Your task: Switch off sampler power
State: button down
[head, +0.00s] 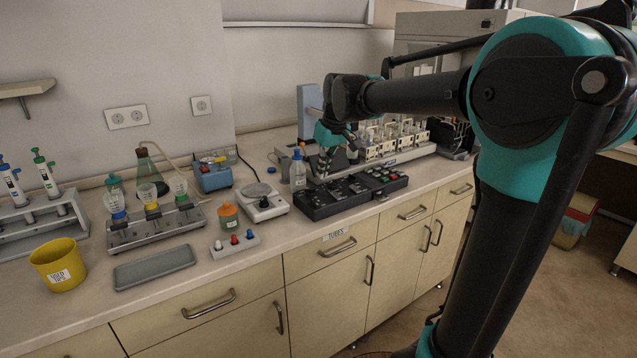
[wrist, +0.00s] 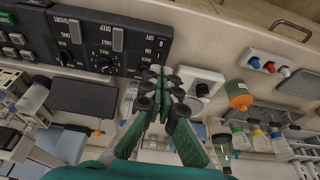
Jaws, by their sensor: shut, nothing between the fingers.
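The black control panel (head: 318,204) lies on the bench in the head view. In the wrist view the panel (wrist: 124,57) fills the upper left, with knobs, two grey sliders, and lettering that reads SHORT, DEEP, 0, 1 and OFF. A dark knob (wrist: 104,65) sits near its lower edge. I cannot tell which control is the sampler power. My gripper (wrist: 166,70) is shut and empty, its tips near the panel's OFF end. In the head view my gripper (head: 324,174) points down above the panel's back left part and hides some of it.
A white scale (head: 264,203) and a wash bottle (head: 298,172) stand close left of the panel. The sampler with racks of vials (head: 392,138) stands behind it. Flasks, an orange jar (head: 229,217) and a yellow cup (head: 60,266) are farther left.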

jog(key=v, duration=0.3)
jog(key=shift+s+d, duration=0.2)
jog(key=shift+s, duration=0.1)
jog(key=s+d+f+m, duration=0.2)
jog(key=s+d+f, duration=0.3)
jog(key=s+f, duration=0.2)
jog(key=s+d+f+m+h, duration=0.1)
jog(key=s+d+f+m, duration=0.1)
jog(key=s+d+f, duration=0.4)
jog(key=s+d+f+m+t+h, duration=0.1)
jog(key=s+d+f, duration=0.5)
jog(key=f, duration=0.8)
jog(key=s+m, duration=0.1)
jog(key=s, duration=0.2)
jog(key=shift+s+m, duration=0.3)
jog(key=shift+m, duration=0.1)
